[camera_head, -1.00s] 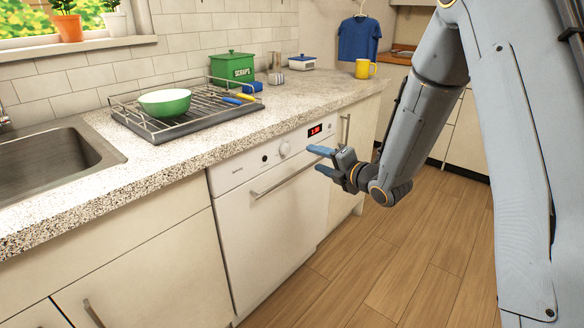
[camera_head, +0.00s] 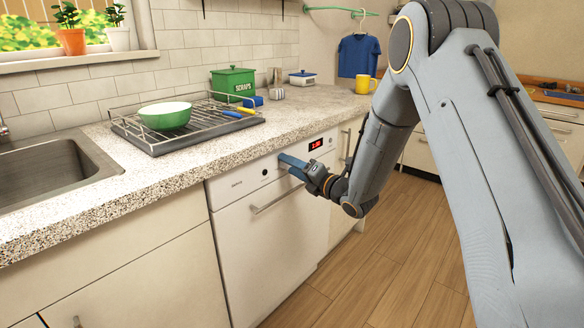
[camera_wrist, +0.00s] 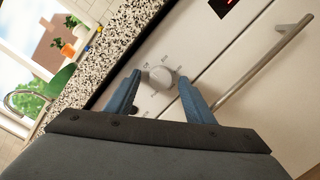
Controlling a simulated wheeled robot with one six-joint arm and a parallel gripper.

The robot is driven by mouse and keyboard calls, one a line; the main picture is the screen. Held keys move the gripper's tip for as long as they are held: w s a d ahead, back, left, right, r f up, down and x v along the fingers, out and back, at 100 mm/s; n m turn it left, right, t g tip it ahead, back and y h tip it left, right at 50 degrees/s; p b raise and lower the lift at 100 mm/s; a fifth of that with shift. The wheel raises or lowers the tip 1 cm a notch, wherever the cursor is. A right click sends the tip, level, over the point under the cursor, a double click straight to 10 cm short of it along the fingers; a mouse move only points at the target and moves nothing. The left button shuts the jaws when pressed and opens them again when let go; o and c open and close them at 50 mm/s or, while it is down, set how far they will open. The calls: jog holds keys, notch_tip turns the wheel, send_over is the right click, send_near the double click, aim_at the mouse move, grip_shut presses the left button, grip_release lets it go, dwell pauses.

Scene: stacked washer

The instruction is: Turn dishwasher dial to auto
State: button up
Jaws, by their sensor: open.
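The white dishwasher (camera_head: 265,245) is built in under the counter. Its dial (camera_wrist: 161,77) is a round light knob on the control panel, with small markings around it that are too small to read. In the head view my gripper hides the dial. My gripper (camera_head: 284,160) is open at the panel, and its blue fingers also show in the wrist view (camera_wrist: 158,80). There the dial lies between the two fingertips, with gaps visible on both sides. I cannot tell whether a finger touches it.
The dishwasher's bar handle (camera_head: 275,200) runs just below the panel. A red display (camera_head: 316,144) is right of the dial. The speckled counter edge (camera_head: 180,185) overhangs above. A dish rack (camera_head: 150,143) with a green bowl (camera_head: 165,116) stands on the counter. The wooden floor (camera_head: 385,260) is clear.

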jog(key=c, duration=1.1)
jog(key=shift+o, duration=0.2)
jog(key=shift+m, duration=0.4)
jog(key=m+g+p, duration=0.1)
jog(key=m+p, duration=0.1)
jog(key=m, duration=0.5)
jog(key=m+g+p, duration=0.1)
jog(key=m+p, duration=0.1)
jog(key=m, duration=0.5)
jog(key=m+g+y+p, duration=0.1)
jog(key=m+p, duration=0.1)
jog(key=m, duration=0.5)
jog(key=shift+w+d+r, duration=0.1)
jog(key=shift+w+d, duration=0.1)
